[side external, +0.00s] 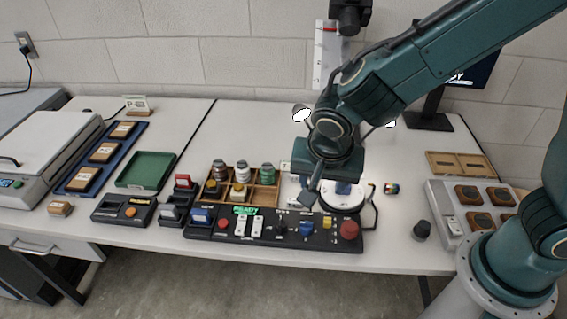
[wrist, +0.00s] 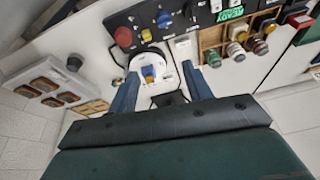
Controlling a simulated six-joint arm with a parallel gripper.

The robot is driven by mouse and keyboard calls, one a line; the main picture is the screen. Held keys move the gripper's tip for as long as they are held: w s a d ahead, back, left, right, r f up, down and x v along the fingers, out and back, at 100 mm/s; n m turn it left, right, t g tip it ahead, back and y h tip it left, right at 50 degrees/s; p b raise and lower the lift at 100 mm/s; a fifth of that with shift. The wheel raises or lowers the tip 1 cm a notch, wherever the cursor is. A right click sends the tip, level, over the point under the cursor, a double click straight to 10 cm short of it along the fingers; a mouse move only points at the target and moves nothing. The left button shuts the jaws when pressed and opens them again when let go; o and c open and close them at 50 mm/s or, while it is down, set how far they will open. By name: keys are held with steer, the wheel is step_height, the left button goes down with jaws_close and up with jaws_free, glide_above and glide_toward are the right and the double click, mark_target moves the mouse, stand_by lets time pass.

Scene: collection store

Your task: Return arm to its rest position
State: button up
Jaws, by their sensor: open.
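My gripper (side external: 313,190) is over the back right part of the black control panel (side external: 265,238), in front of a round white device with a blue part (side external: 344,190). In the wrist view my gripper (wrist: 163,92) has its two blue-grey fingers spread apart with nothing held between them. The white device (wrist: 148,66) shows beyond and between the fingertips in that view. My arm reaches in from the right and hides part of the table behind the gripper. The exact height of the fingertips above the table is hard to tell.
A wooden compartment box (side external: 241,203) with small jars stands left of my gripper. A green tray (side external: 147,170) and a blue tray (side external: 76,186) lie farther left. A grey holder with brown pieces (side external: 447,211) and a monitor (side external: 432,121) stand right.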

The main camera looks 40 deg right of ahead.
steer(key=s+d+r+n+y, duration=0.2)
steer(key=s+d+r+n, duration=0.2)
steer(key=d+r, duration=0.55)
steer(key=s+d+r+n+t, duration=0.2)
steer(key=s+d+r+n, duration=0.3)
steer(key=s, duration=0.5)
steer(key=shift+s+d+r+n+t+y, duration=0.3)
steer(key=shift+s+d+r+n+t, duration=0.1)
steer(key=shift+d+n, duration=0.25)
steer(key=shift+w, duration=0.1)
